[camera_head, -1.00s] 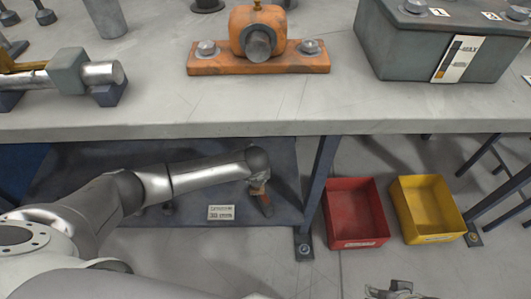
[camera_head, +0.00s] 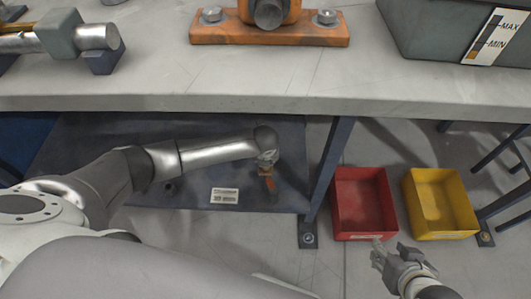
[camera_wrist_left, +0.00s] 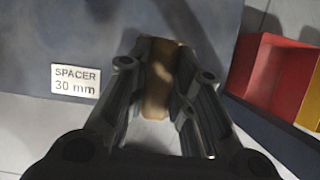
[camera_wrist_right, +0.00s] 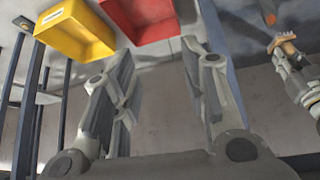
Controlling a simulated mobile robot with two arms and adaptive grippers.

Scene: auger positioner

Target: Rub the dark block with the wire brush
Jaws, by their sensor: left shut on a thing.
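My left gripper (camera_head: 266,160) is over the lower shelf, under the workbench. It is shut on a narrow brown, wooden-looking piece (camera_wrist_left: 158,85), which looks like the handle of the wire brush. It shows as a reddish-brown strip in the head view (camera_head: 268,182). A dark blue-grey block (camera_head: 105,60) supports a metal shaft on the bench at the left. I cannot tell whether it is the task's dark block.
The workbench (camera_head: 260,101) spans the view, with an orange bearing housing (camera_head: 268,33) and a grey tank (camera_head: 450,40) on it. A bench leg (camera_head: 330,170) stands beside the red bin (camera_head: 363,205) and yellow bin (camera_head: 440,204). A "SPACER 30 mm" label (camera_wrist_left: 76,80) lies on the shelf.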

